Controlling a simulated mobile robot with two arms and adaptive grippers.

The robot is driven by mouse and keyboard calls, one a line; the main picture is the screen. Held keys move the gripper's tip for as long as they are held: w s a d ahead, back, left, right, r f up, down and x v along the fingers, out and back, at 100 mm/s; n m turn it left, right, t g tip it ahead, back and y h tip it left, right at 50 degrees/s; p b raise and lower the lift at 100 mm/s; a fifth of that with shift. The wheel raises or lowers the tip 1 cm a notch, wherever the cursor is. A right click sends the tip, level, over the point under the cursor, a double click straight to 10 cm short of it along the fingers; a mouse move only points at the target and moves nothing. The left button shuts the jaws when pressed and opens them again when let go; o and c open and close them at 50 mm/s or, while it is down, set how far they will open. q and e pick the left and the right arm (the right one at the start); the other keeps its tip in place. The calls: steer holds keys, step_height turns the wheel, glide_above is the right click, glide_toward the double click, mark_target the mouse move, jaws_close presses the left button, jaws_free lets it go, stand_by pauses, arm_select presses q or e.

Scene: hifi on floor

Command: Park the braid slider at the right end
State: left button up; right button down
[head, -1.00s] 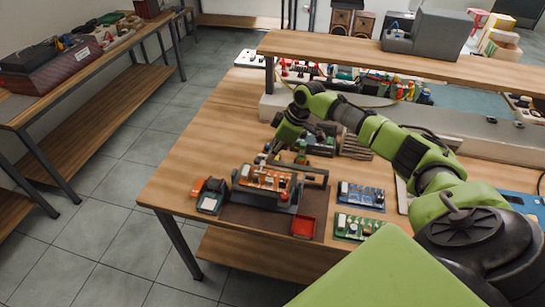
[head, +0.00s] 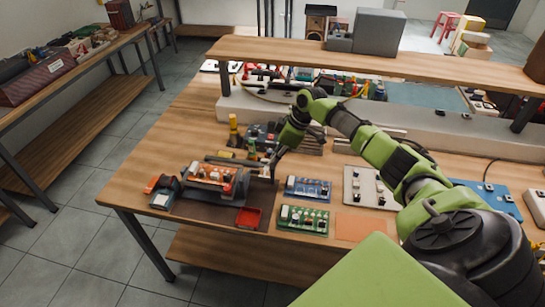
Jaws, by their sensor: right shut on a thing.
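The fixture (head: 238,188) stands on a dark mat near the table's front left and holds an orange circuit board (head: 212,173). A dark rail (head: 233,162) runs along the back of the fixture. My right gripper (head: 274,165) reaches down from behind to the right end of this rail. It is shut on the braid slider, which is small and mostly hidden by the fingers. My left gripper is not in view.
A red tray (head: 248,218) lies in front of the fixture, and a blue-orange device (head: 163,193) is at its left. Blue (head: 308,188) and green (head: 303,219) boards lie to the right. A yellow-handled tool (head: 233,131) stands behind. A raised shelf (head: 380,65) spans the back.

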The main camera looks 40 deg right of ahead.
steer(key=shift+d+r, duration=0.1)
steer(key=shift+d, duration=0.1)
steer(key=c, duration=2.4)
jaws_free()
steer(key=shift+c, duration=0.2)
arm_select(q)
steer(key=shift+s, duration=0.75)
arm_select(e)
steer(key=v, duration=1.2)
steer(key=shift+s, duration=0.2)
